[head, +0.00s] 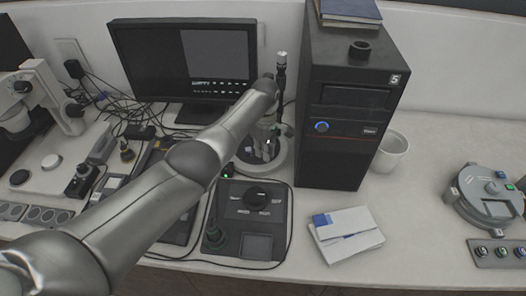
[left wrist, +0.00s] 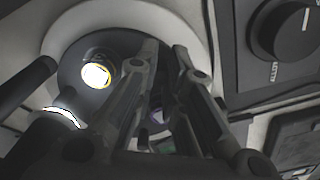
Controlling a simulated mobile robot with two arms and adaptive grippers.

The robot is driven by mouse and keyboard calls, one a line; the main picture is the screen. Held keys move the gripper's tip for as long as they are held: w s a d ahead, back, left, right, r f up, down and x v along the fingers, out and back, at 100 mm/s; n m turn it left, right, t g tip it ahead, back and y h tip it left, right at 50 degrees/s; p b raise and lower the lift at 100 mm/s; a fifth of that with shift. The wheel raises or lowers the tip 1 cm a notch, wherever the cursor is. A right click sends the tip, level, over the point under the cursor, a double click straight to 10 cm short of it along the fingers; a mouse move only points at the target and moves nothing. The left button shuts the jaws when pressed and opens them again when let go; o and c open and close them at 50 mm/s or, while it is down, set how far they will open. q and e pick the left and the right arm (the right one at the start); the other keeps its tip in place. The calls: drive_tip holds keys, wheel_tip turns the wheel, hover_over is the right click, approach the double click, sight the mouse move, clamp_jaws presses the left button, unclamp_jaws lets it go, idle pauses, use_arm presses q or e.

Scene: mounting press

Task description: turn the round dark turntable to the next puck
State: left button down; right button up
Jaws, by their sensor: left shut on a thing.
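The round dark turntable (left wrist: 72,85) sits inside a pale ring (left wrist: 190,22) in the left wrist view. In the head view the turntable (head: 252,158) is partly hidden by my left arm. A bright puck with a gold rim (left wrist: 97,74) lies on it, left of the fingers. A second bright edge (left wrist: 62,116) shows lower left, and a small purple patch (left wrist: 157,115) shows between the fingers. My left gripper (left wrist: 166,50) reaches down over the turntable, its fingers close around a part of it that they hide. The left gripper (head: 268,147) is small in the head view. My right gripper is not in view.
A black control box with a knob (head: 256,198) stands in front of the turntable. A black computer tower (head: 345,110) rises close on its right, and a monitor (head: 150,65) stands behind left. Cables (head: 120,110) clutter the left side.

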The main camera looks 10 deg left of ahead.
use_arm(q)
drive_tip(key=shift+w+d, duration=0.1)
idle(0.5)
drive_tip(key=c, duration=1.5)
unclamp_jaws()
drive_tip(key=shift+o, duration=0.2)
wheel_tip(320, 180, up, 12)
